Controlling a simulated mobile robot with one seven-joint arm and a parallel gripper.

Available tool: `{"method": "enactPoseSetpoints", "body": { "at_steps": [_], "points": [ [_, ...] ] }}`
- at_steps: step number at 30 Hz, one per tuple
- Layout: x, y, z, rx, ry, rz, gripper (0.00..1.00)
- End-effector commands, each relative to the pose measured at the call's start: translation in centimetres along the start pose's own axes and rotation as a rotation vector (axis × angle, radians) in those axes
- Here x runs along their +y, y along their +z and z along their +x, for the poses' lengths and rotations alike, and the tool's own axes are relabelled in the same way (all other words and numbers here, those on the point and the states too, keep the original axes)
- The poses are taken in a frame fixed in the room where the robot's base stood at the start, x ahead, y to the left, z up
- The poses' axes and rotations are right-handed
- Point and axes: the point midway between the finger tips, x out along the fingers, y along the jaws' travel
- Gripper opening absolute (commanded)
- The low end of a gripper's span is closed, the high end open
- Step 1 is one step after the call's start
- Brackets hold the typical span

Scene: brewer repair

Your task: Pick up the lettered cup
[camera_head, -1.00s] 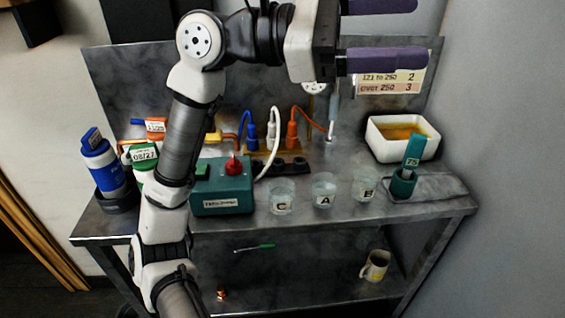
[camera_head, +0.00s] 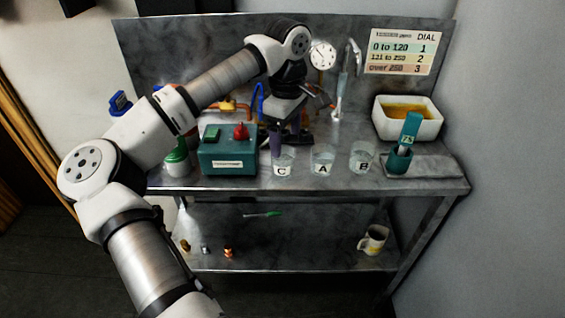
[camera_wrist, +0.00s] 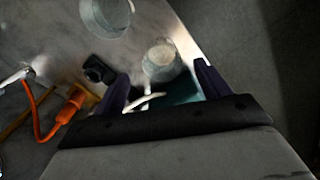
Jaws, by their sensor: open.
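Three clear cups stand in a row on the steel bench top in the head view: cup C (camera_head: 283,163), cup A (camera_head: 322,162) and cup B (camera_head: 362,158). Each has a dark letter on a pale label. My gripper (camera_head: 288,140) points down at cup C, its purple fingers open. In the wrist view a cup (camera_wrist: 161,54), which appears to be C, shows between and beyond the open fingertips (camera_wrist: 161,75). Another cup (camera_wrist: 105,16) shows at the top left. Nothing is held. Whether a finger touches the cup cannot be told.
A teal box with a red knob (camera_head: 228,150) stands close left of cup C. At the right are a teal holder (camera_head: 398,162) and a white tub (camera_head: 408,120). Hoses and a gauge (camera_head: 323,54) are behind. A mug (camera_head: 373,240) stands on the lower shelf.

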Motion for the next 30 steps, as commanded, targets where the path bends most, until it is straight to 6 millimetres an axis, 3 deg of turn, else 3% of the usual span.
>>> {"method": "enactPoseSetpoints", "body": {
  "at_steps": [4,11,19,28,30],
  "points": [
    [0.0,0.0,2.1,-0.002,0.0,0.0,0.75],
    [-0.1,-0.2,3.6,-0.003,0.001,0.0,0.75],
    [-0.2,-0.7,7.4,-0.004,0.002,0.002,0.75],
    [-0.2,-0.7,8.2,-0.002,0.002,0.001,0.75],
    [-0.2,-0.7,8.2,-0.002,0.002,0.001,0.67]
  ]
}}
